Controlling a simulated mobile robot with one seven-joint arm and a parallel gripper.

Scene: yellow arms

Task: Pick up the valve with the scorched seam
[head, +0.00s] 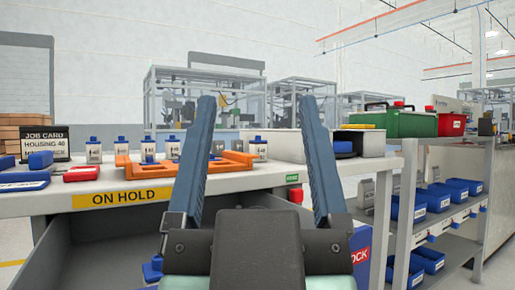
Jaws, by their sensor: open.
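Several small grey valves with blue caps stand upright on the workbench (235,181) across the middle of the head view. One valve (94,151) is at the left, another (121,149) beside it. More stand at or behind an orange frame (130,169), including one (148,151) left of my gripper and one (258,150) seen between its fingers. They are too small to tell which has a scorched seam. My gripper (257,100) is open, its two blue-grey fingers wide apart and pointing forward. I see nothing held. The left finger hides part of the orange frame.
An "ON HOLD" label (122,197) marks the front edge above an open grey drawer (95,255). A green case (395,122) stands right. Shelves with blue bins (460,188) are far right.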

